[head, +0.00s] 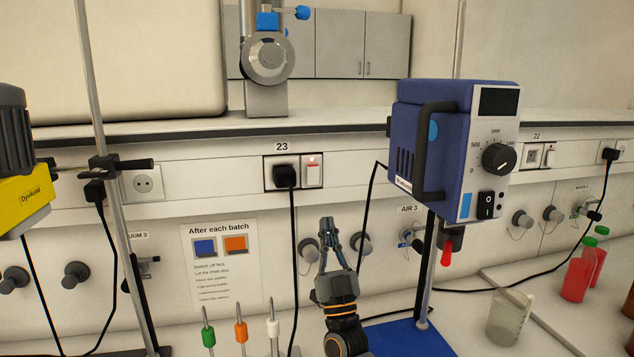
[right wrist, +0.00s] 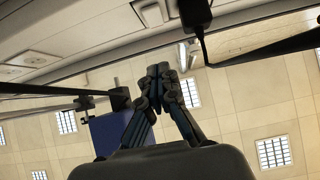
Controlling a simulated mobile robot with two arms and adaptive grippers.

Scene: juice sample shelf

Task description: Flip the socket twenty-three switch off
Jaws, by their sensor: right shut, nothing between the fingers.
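The socket 23 switch (head: 312,175) is a white rocker with a small red light at its top. It sits on the wall rail under the label 23, beside a black plug (head: 285,176) in the socket. My right gripper (head: 328,228) is below and slightly right of the switch, pointing up, its fingers closed together and empty. It is apart from the switch. In the right wrist view the closed fingers (right wrist: 158,72) show in the middle; I cannot surely make out the switch there. My left gripper is not in view.
A blue stirrer motor (head: 430,140) on a stand is to the right, with a cable hanging between it and the switch. Green, orange and white-tipped tools (head: 240,330) stand below. A beaker (head: 508,318) and red bottles (head: 577,278) are at right.

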